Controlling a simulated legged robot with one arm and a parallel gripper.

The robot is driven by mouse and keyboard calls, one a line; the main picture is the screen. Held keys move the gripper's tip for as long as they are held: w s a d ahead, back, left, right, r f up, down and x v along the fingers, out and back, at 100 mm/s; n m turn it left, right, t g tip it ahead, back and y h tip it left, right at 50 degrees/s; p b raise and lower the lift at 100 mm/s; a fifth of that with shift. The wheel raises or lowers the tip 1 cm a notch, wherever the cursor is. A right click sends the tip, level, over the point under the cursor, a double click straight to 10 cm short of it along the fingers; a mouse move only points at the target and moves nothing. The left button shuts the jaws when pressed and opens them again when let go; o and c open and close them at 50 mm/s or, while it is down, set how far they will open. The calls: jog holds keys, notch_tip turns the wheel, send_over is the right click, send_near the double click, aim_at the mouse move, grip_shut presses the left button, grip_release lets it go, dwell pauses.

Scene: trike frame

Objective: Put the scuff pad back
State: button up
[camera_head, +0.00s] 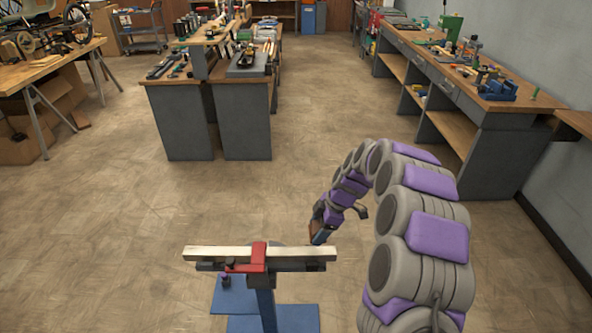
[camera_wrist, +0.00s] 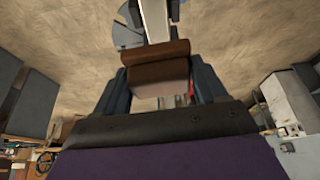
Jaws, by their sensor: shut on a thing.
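My gripper (camera_head: 319,232) is low over the floor, beside the right end of a pale bar on a stand. In the wrist view, my gripper (camera_wrist: 159,72) is shut on a reddish-brown block, which looks like the scuff pad (camera_wrist: 157,50). The pad sits crosswise between the two blue-grey fingers. In the head view a small brown patch at the gripper tip may be the pad. The pale bar (camera_head: 215,254) is held level by a red clamp (camera_head: 258,257). In the wrist view the bar (camera_wrist: 155,18) runs beyond the pad; I cannot tell whether they touch.
The stand's blue base (camera_head: 230,294) is on the floor. A tool-covered bench (camera_head: 488,118) stands along the right wall. A grey workbench (camera_head: 243,117) is at the back centre, and a wooden table (camera_head: 60,67) is at the left. The floor between is clear.

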aim_at(313, 233)
jog(key=shift+d+r, duration=0.1)
jog(key=shift+d, duration=0.3)
jog(key=a+m, duration=0.1)
jog(key=m, duration=0.1)
jog(key=s+r+m+t, duration=0.1)
jog(key=m, duration=0.1)
jog(key=a+r+m+t, duration=0.1)
jog(key=shift+s+a+m+h, duration=0.35)
jog(key=shift+m+h, duration=0.05)
jog(key=shift+s+r+m+t, duration=0.1)
jog(key=shift+s+m+t, duration=0.2)
jog(key=shift+m, duration=0.6)
jog(key=s+d+r+m+t+h, duration=0.2)
jog(key=d+m, duration=0.4)
jog(key=m, duration=0.4)
jog(key=shift+s+d+m+h, duration=0.3)
jog(key=shift+s+d+h, duration=0.05)
jog(key=shift+s+h, duration=0.55)
